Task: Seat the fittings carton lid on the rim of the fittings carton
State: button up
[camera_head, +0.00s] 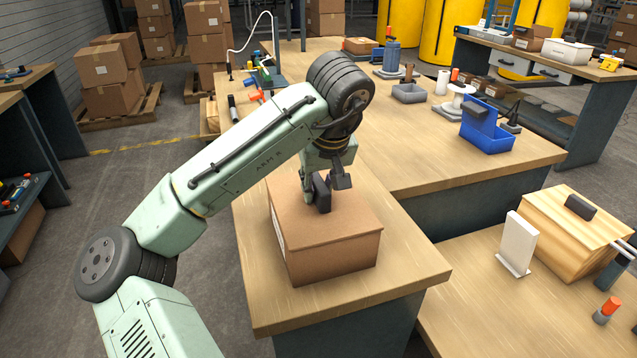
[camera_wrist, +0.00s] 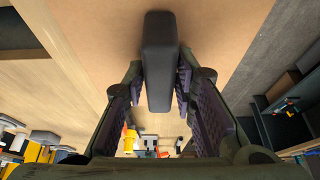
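The fittings carton (camera_head: 335,262) is a brown box standing on the near end of the wooden bench. Its brown lid (camera_head: 345,222) lies flat over the carton's top, with no clear gap visible along the near edges. A dark block handle (camera_head: 321,193) stands up from the lid. My gripper (camera_head: 327,188) is over the lid with its fingers on either side of the handle. In the wrist view the handle (camera_wrist: 160,60) lies between the spread fingers (camera_wrist: 160,85), with narrow gaps beside it. The lid's far side is partly hidden by my arm.
The bench (camera_head: 410,140) continues behind, holding a blue bin (camera_head: 487,130), a grey tray (camera_head: 408,93) and several small items. At right, a lower table carries a wooden box (camera_head: 570,235) and a white upright plate (camera_head: 517,243). Bare bench top surrounds the carton's near side.

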jog(key=o, duration=0.3)
jog(key=shift+o, duration=0.2)
jog(key=v, duration=1.2)
